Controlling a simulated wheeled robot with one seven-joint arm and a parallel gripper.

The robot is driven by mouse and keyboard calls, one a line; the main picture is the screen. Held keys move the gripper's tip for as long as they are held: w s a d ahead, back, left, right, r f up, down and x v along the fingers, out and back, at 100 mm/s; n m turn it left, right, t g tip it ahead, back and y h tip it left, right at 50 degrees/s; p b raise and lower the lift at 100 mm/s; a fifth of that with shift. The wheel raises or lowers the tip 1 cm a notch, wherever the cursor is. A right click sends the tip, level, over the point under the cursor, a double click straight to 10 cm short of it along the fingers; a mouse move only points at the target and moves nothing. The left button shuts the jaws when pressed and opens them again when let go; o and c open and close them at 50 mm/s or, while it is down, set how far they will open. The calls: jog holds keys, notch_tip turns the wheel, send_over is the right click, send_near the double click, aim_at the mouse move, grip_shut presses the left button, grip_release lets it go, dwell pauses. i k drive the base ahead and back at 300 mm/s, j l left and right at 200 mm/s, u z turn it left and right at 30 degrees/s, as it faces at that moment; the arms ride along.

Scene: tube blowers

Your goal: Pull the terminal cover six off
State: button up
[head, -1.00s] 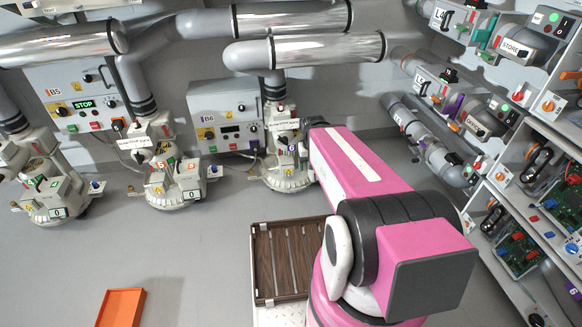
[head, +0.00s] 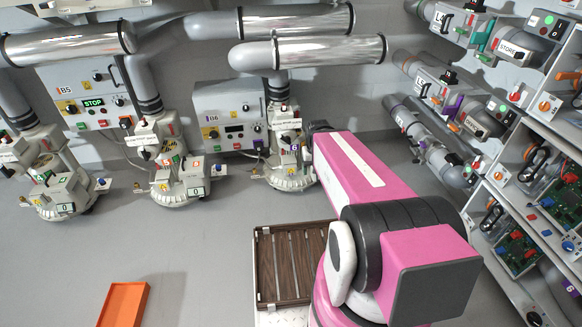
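Blower six is the pale machine (head: 287,172) under the B6 control box, at the back centre. A small purple-marked part labelled 6 (head: 295,148), seemingly terminal cover six, is on its right side. My pink arm reaches back to it from the right. My gripper (head: 308,141) is at the arm's far end, close beside that part. The gripper is tiny here and mostly hidden by my arm, so its fingers and any contact with the cover cannot be made out.
The B6 box (head: 228,112) and B5 box (head: 88,98) are on the back wall. Other blowers (head: 178,180) stand to the left. A brown slatted tray (head: 262,265) and an orange bin (head: 124,303) are in front. Shelves (head: 535,95) line the right. The floor between is clear.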

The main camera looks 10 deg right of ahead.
aim_at(290, 170)
jog(key=k+j+u, duration=0.15)
jog(key=j, duration=0.25)
jog(key=k+j+u, duration=0.15)
jog(key=j, duration=0.25)
jog(key=k+j+u, duration=0.1)
jog(key=j, duration=0.35)
jog(key=k+j+u, duration=0.15)
jog(key=j, duration=0.3)
jog(key=i, duration=0.05)
